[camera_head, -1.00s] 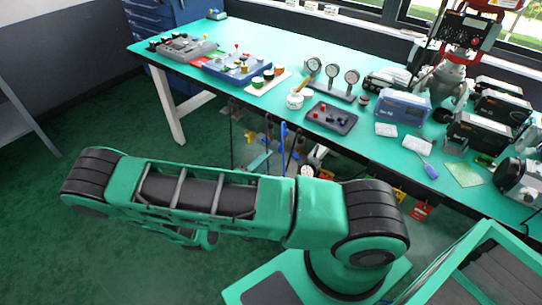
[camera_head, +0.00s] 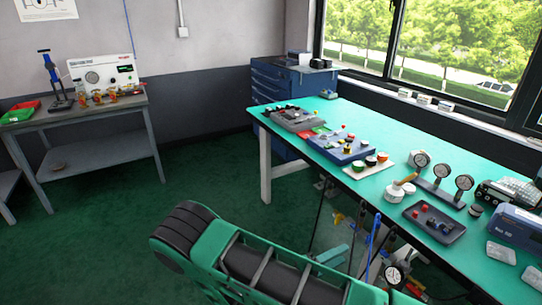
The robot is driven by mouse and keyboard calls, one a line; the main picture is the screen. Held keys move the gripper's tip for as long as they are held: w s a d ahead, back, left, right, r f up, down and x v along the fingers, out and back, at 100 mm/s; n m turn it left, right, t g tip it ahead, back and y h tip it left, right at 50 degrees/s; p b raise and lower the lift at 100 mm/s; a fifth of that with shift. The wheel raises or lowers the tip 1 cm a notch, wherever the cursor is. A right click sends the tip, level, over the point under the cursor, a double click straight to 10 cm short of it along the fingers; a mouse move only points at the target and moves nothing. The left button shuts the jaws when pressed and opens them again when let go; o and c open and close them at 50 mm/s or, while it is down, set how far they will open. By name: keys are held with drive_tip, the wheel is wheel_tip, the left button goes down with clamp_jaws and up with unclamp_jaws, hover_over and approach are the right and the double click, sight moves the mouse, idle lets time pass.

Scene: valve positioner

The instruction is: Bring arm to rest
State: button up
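My green arm shows at the bottom of the head view, folded low in front of the workbench, with a black-banded joint at its left end. My gripper is not in view; the end of the arm is hidden or outside the picture. The arm appears clear of the bench top.
A green-topped workbench (camera_head: 342,118) on the right bears gauges on a stand (camera_head: 440,185), a blue tray (camera_head: 347,150) and a dark tray (camera_head: 434,222). A blue drawer cabinet (camera_head: 290,85) stands behind it. A grey side table (camera_head: 90,112) stands at left. Green floor between is clear.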

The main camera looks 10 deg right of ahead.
drive_tip(key=s+d+r+m+g+y, duration=0.85)
drive_tip(key=d+r+g, duration=0.2)
drive_tip(key=r, duration=0.35)
drive_tip(key=s+r+m+t+y, duration=0.1)
drive_tip(key=s+r+t+y, duration=0.3)
drive_tip(key=s+r+y, duration=0.4)
drive_tip(key=s+r, duration=0.5)
drive_tip(key=s, duration=0.2)
drive_tip(key=shift+s+m, duration=0.25)
drive_tip(key=shift+m, duration=0.1)
